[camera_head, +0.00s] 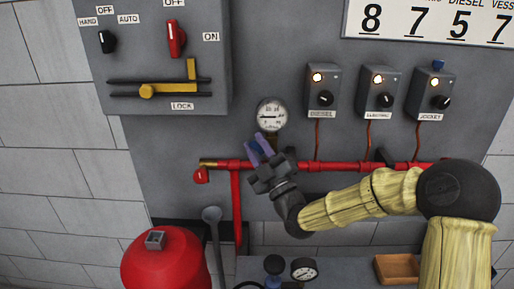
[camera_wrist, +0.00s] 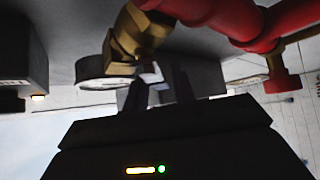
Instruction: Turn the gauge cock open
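The round white pressure gauge (camera_head: 271,114) stands above the red pipe on the grey panel. Below it is the brass gauge cock, mostly hidden by my gripper in the head view; in the wrist view its brass body (camera_wrist: 138,32) is close at the top. A small pale lever (camera_wrist: 151,74) shows beside the brass body. My gripper (camera_head: 259,147) is just below the gauge, its purple fingers pointing up. In the wrist view the dark fingers (camera_wrist: 160,88) stand apart, with the pale lever between their tips. I cannot tell whether either finger touches it.
A red pipe (camera_head: 340,166) runs across the panel, with a red-handled valve (camera_head: 201,175) at its left end. Three switch boxes, including one (camera_head: 322,90), are to the right. A red tank (camera_head: 165,262) stands lower left. A brown tray (camera_head: 396,268) is lower right.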

